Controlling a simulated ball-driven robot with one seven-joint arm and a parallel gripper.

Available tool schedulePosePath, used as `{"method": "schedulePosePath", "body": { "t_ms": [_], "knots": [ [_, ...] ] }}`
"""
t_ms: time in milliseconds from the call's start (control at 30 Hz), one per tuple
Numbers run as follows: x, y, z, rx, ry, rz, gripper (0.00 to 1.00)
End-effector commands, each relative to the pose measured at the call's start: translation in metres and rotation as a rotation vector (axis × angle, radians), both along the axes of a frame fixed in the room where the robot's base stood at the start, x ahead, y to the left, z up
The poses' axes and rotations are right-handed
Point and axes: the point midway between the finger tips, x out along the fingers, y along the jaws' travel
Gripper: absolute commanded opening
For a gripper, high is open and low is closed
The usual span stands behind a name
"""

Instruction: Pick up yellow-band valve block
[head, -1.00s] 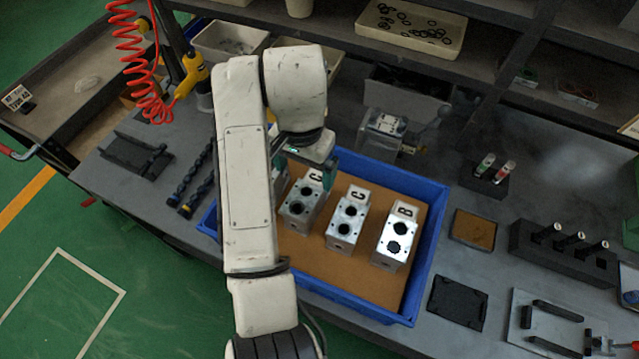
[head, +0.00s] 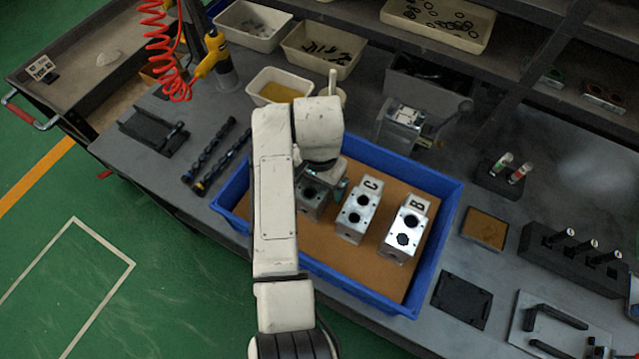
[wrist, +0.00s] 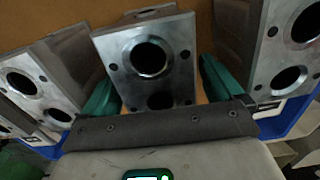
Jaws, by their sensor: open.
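Several grey metal valve blocks with round ports stand in a blue tray (head: 436,250). In the head view, one block (head: 312,194) is partly hidden under my gripper (head: 335,185), a block marked C (head: 357,214) stands to its right, and a block marked B (head: 405,234) is at the far right. No yellow band shows on any of them. In the wrist view, the green fingers of my gripper (wrist: 160,88) are open on either side of a middle block (wrist: 147,57). Contact cannot be told. Other blocks stand at the left (wrist: 35,85) and right (wrist: 285,50).
The blue tray's walls surround the blocks. A metal fixture (head: 405,125) stands behind the tray. A black rack (head: 575,258) and a flat black plate (head: 461,298) lie to the right. Bins (head: 322,50) line the back. My arm hides the tray's left part.

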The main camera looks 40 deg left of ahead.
Motion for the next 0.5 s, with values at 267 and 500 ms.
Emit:
{"method": "schedulePosePath", "body": {
  "t_ms": [267,500],
  "knots": [
    [0.0001,0.0000,-0.0002,0.000,0.000,0.000,0.85],
    [0.0001,0.0000,0.0000,0.000,0.000,0.000,0.62]
  ]
}}
